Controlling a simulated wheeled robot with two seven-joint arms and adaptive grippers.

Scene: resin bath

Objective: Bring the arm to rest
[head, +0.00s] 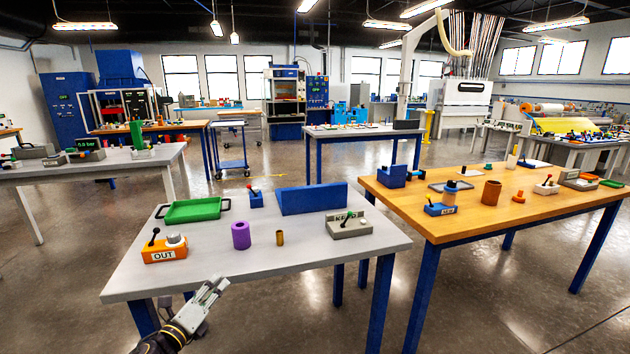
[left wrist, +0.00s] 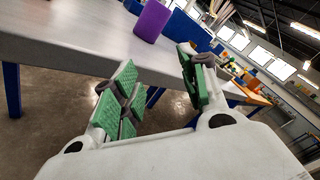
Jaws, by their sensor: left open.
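My left gripper (head: 212,290) is in front of the near edge of the grey table (head: 215,268) in the head view, apart from the objects on it. In the left wrist view its two green-padded fingers (left wrist: 158,88) stand apart with nothing between them. A purple cylinder (head: 241,235) stands on the table beyond the gripper, and it also shows in the left wrist view (left wrist: 152,20). My right gripper is in neither view.
The grey table holds an orange box marked OUT (head: 165,248), a green tray (head: 193,209), a small brass cylinder (head: 280,238), a blue angled block (head: 312,199) and a grey lever box (head: 349,224). A wooden table (head: 470,222) stands to the right. Open floor lies between the tables.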

